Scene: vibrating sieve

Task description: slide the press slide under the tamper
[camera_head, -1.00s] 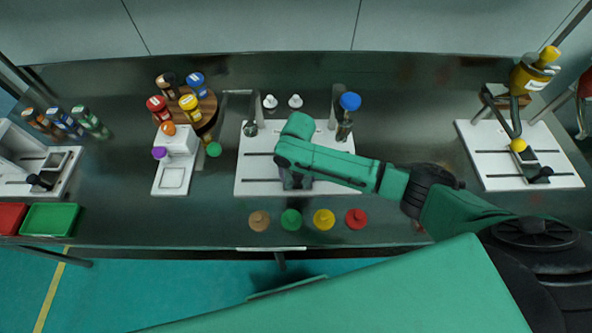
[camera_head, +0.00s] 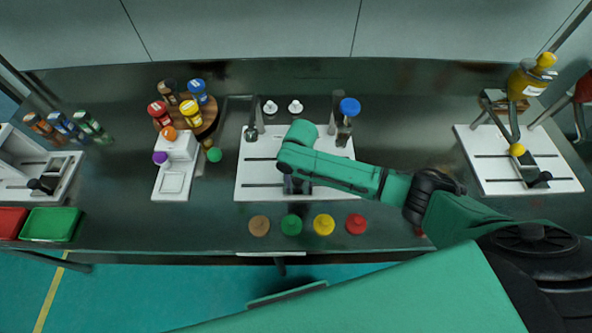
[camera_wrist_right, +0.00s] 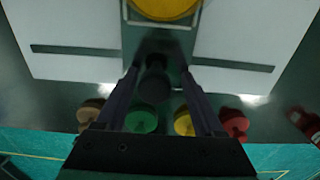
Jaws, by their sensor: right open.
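The middle white board (camera_head: 250,179) has long dark slots, and my right arm covers its centre. My right gripper (camera_wrist_right: 160,78) is open, pointing down at the front of this board. In the right wrist view its two fingers stand on either side of a black knob (camera_wrist_right: 155,82) on a dark slide, apparently the press slide. Whether they touch the knob I cannot tell. A yellow round piece (camera_wrist_right: 165,6) shows beyond the knob, cut off by the frame edge. The arm hides the slide in the head view, and I cannot make out the tamper. My left gripper is not in view.
Brown, green, yellow and red knobbed discs (camera_head: 323,224) lie along the front edge. A blue-topped post (camera_head: 349,107) stands at the board's back right. Other white stations stand left (camera_head: 60,190) and right (camera_head: 490,185). Bottles (camera_head: 190,110) stand at back left.

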